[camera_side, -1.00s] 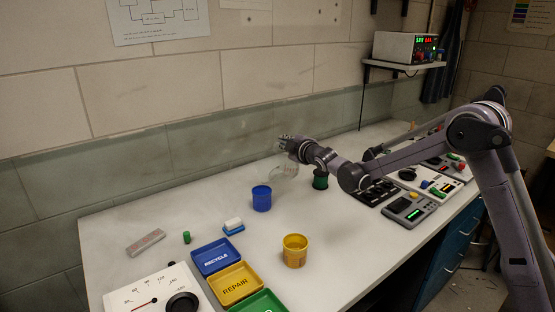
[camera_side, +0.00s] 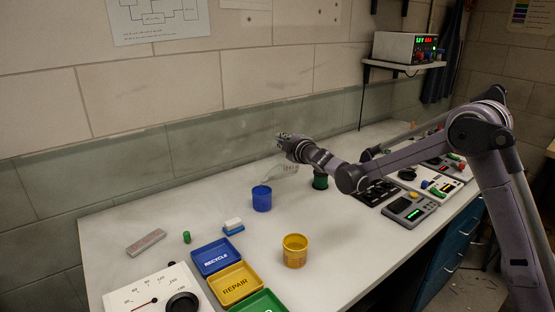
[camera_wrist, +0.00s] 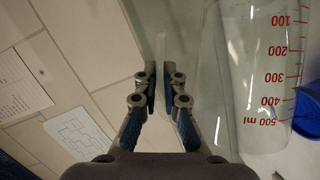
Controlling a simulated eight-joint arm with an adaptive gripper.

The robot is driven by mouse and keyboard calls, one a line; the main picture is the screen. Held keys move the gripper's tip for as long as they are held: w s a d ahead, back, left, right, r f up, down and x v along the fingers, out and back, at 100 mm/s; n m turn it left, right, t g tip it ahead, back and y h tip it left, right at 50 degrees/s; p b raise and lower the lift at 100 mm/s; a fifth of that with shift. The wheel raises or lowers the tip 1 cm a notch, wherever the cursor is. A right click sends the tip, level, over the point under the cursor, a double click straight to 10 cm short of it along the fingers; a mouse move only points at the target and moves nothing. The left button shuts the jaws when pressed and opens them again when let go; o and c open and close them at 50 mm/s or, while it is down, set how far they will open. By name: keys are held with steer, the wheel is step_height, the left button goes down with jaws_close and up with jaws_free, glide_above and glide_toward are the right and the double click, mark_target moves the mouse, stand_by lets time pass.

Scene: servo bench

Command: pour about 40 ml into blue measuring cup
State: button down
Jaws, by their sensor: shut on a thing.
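A clear jug (camera_side: 284,169) with red marks from 100 to 500 ml is held up off the bench and tilted, behind and above the blue measuring cup. The jug also fills the right of the wrist view (camera_wrist: 262,85). My gripper (camera_side: 284,142) is shut on the jug, on a clear part between the fingers in the wrist view (camera_wrist: 161,92). The blue measuring cup (camera_side: 262,200) stands upright on the bench. A piece of blue shows at the wrist view's right edge (camera_wrist: 309,110). I cannot make out any liquid level or stream.
A yellow cup (camera_side: 295,253) stands in front. A green spool (camera_side: 320,181) sits right of the jug. Blue (camera_side: 216,257) and yellow (camera_side: 235,285) trays, a sponge-like block (camera_side: 233,227) and a small green cylinder (camera_side: 187,237) lie to the left. Devices line the right side.

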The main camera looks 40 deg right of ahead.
steer(key=shift+d, duration=0.25)
steer(key=shift+w+d+r+p, duration=0.1)
steer(key=shift+p, duration=0.2)
stand_by(0.4)
steer(key=shift+a+r+n+p, duration=0.15)
steer(key=shift+a+n+p, duration=0.2)
steer(key=shift+p, duration=0.9)
stand_by(0.5)
steer(key=shift+w+d+f+m, duration=0.1)
steer(key=shift+d+f+m, duration=0.2)
steer(key=shift+d+m, duration=0.15)
steer(key=shift+d+f+m, duration=0.25)
steer(key=shift+d+m, duration=0.05)
steer(key=shift+d, duration=0.25)
steer(key=shift+d, duration=0.1)
steer(key=shift+d+f+b, duration=0.1)
steer(key=shift+f+b, duration=0.05)
steer(key=shift+b, duration=0.15)
steer(key=shift+w+d+m+g+y+b, duration=0.15)
steer(key=shift+d+m+g+y+b, duration=0.25)
steer(key=shift+d+m+b, duration=0.3)
steer(key=shift+d+f+m, duration=0.15)
steer(key=shift+f+m, duration=0.35)
